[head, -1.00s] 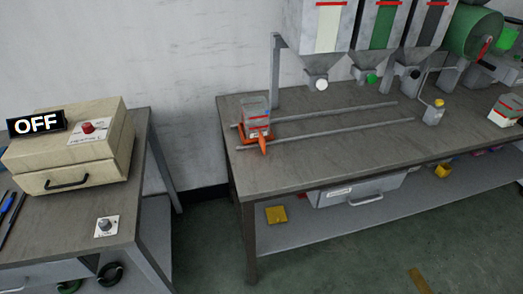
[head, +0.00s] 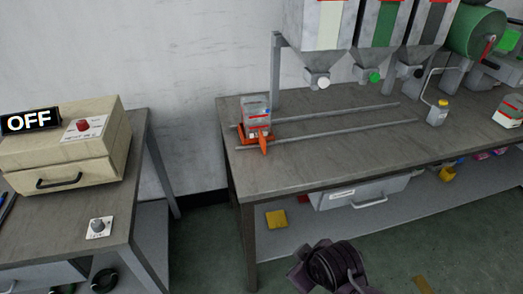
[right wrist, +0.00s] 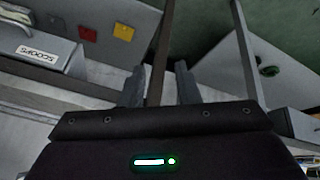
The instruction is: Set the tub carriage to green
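The tub carriage (head: 258,136) is orange with an orange handle in front. It sits at the left end of two parallel rails (head: 345,116), carrying a clear tub (head: 256,110) with a red line. It stands left of the white hopper's outlet (head: 323,83). The green-striped hopper (head: 383,22) has a green-tipped outlet (head: 375,77) further right, above the rails. A dark part of my arm shows low in the head view, well in front of the bench. In the right wrist view my right gripper (right wrist: 160,82) has its two fingers apart, with nothing held between them. My left gripper is out of view.
A dark-striped hopper (head: 426,24) hangs right of the green one. A small bottle (head: 438,113) stands past the rails' right end. A beige box (head: 65,152) with an OFF sign (head: 30,121) is on the left table. Floor is open between the tables.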

